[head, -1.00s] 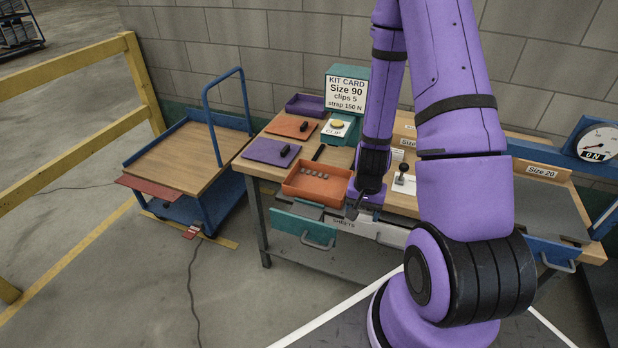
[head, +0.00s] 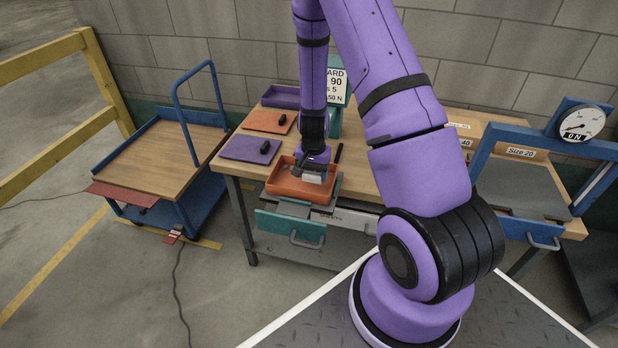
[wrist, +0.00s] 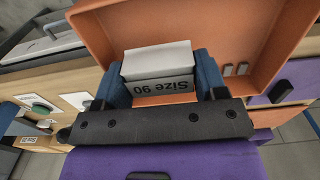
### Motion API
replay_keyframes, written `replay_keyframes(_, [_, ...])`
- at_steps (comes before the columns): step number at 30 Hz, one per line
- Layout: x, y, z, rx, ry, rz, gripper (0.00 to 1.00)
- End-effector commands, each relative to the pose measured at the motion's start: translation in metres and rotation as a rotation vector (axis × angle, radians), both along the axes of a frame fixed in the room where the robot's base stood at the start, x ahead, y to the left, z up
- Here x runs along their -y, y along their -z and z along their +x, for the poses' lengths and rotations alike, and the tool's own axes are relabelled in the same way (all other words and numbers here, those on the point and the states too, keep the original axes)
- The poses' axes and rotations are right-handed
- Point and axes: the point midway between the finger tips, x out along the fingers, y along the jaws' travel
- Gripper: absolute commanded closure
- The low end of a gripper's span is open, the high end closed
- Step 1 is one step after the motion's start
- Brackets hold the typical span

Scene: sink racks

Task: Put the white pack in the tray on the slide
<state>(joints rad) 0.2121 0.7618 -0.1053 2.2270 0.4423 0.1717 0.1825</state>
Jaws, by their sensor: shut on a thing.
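The orange tray (head: 280,188) sits at the front edge of the bench, and its wall also shows in the wrist view (wrist: 120,28). My gripper (head: 314,168) is over the right part of this tray. In the wrist view my gripper (wrist: 162,78) has its blue fingers on either side of the white pack (wrist: 157,60), whose grey face reads "Size 90". The pack also shows in the head view (head: 312,178), low within the tray's outline. I cannot tell whether the pack touches the tray floor. Small grey clips (wrist: 235,69) lie in the tray beside the pack.
A teal drawer (head: 290,228) stands open below the tray. The blue press frame with a gauge (head: 585,123) stands at the right. A cart (head: 155,160) is left.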

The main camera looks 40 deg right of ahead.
Motion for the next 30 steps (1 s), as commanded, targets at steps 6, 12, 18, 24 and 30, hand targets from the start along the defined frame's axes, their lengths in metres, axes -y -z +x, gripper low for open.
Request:
replay_keyframes(6, [0.001, 0.001, 0.014, 0.0, 0.002, 0.0, 0.58])
replay_keyframes(12, [0.001, 0.018, 0.02, -0.003, 0.004, 0.001, 0.58])
replay_keyframes(18, [0.001, 0.037, 0.02, 0.0, 0.001, 0.0, 0.58])
replay_keyframes(24, [0.001, 0.037, 0.02, 0.001, 0.001, -0.001, 0.58])
replay_keyframes(30, [0.001, 0.04, 0.02, 0.001, 0.001, -0.001, 0.23])
